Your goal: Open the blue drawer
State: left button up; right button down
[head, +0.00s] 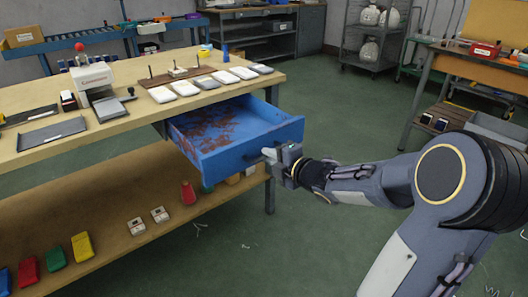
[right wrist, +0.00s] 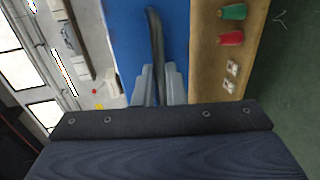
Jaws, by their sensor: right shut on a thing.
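The blue drawer (head: 235,128) is pulled out from under the right part of the wooden workbench (head: 140,107). Its inside shows reddish-brown patches. In the right wrist view, the dark handle bar (right wrist: 156,45) runs between the two grey fingers (right wrist: 159,85) against the blue front (right wrist: 125,40). My left gripper is not in view.
Socks or similar white and grey pads (head: 185,88) lie in a row on the bench top. A press-like machine (head: 95,82) and grey trays stand to the left. The lower shelf (head: 110,200) holds coloured blocks and cones.

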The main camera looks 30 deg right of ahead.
jog(key=shift+s, duration=0.2)
jog(key=c, duration=1.5)
grip_release()
jog(key=p+v, duration=0.2)
jog(key=v, duration=0.5)
jog(key=shift+s, duration=0.4)
jog(key=shift+d+r, duration=0.15)
